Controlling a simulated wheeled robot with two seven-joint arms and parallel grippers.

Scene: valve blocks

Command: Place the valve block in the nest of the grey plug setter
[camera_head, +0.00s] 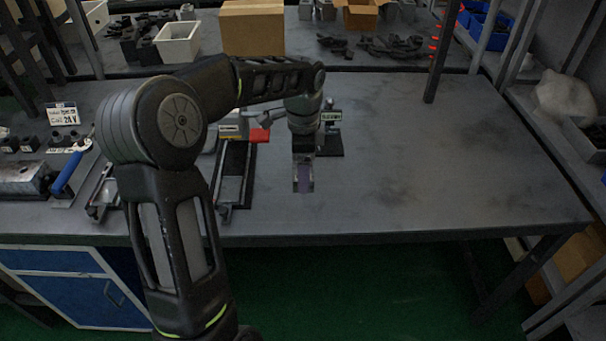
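My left arm comes in from the lower left and bends over the table. Its gripper (303,184) points down above the bare middle of the table. A small purplish-grey piece, which looks like the valve block (304,178), shows between the fingers; the fingers hide most of it. Behind the gripper stands a small device with a green-and-white label and a dark base (332,140), which may be the grey plug setter; the arm partly hides it, and its nest cannot be made out. Another device with a yellow label and a red part (259,135) stands left of it. My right gripper is not in view.
Dark rail fixtures (234,180) lie left of the gripper. A cardboard box (252,28) and bins stand behind. The right of the table (440,165) is clear.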

